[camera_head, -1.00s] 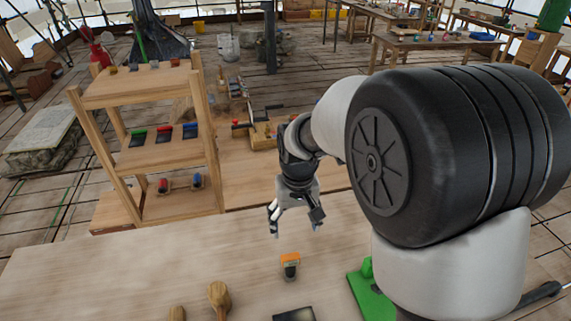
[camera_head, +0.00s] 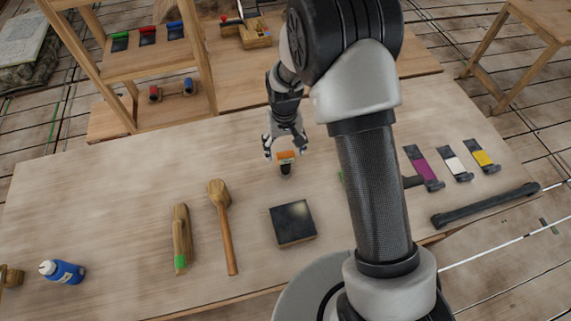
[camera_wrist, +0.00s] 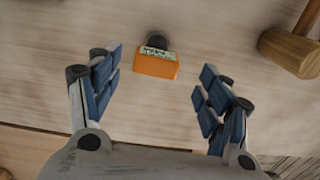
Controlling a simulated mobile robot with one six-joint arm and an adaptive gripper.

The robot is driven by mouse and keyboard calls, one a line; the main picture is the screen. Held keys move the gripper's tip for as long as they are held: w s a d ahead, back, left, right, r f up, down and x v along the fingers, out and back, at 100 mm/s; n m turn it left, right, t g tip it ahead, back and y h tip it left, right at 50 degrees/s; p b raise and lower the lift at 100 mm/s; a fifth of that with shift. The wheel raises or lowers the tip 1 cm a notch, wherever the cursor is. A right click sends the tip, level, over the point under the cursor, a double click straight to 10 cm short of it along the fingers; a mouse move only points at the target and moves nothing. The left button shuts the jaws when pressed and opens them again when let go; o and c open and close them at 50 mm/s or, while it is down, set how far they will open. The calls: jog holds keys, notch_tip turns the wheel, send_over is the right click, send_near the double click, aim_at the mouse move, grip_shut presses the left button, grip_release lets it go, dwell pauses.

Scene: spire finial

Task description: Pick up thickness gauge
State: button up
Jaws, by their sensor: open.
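A small orange and black device (camera_head: 286,161), which looks like the thickness gauge, stands on the wooden table near its far edge. In the wrist view its orange body (camera_wrist: 155,65) has a pale label strip along the top and a dark round part beyond it. My gripper (camera_head: 286,150) is above and just behind the gauge in the head view. In the wrist view my gripper (camera_wrist: 160,84) is open and empty, its blue-padded fingers spread either side of the gauge, which lies a little beyond the fingertips.
A wooden mallet (camera_head: 220,200), a green-marked wooden tool (camera_head: 181,240) and a black square plate (camera_head: 292,224) lie on the near table. A blue bottle (camera_head: 66,271) is at left. Coloured scrapers (camera_head: 424,168) and a black bar (camera_head: 485,205) are at right. A wooden rack (camera_head: 150,60) stands behind.

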aim_at(286, 154)
jog(key=shift+w+d+f+b, duration=0.1)
jog(key=shift+w+f+b, duration=0.15)
jog(key=shift+f, duration=1.3)
jog(key=shift+w+d+f+b, duration=0.1)
jog(key=shift+f+b, duration=0.1)
jog(key=shift+f, duration=1.3)
jog(key=shift+c, duration=0.2)
jog(key=c, duration=1.2)
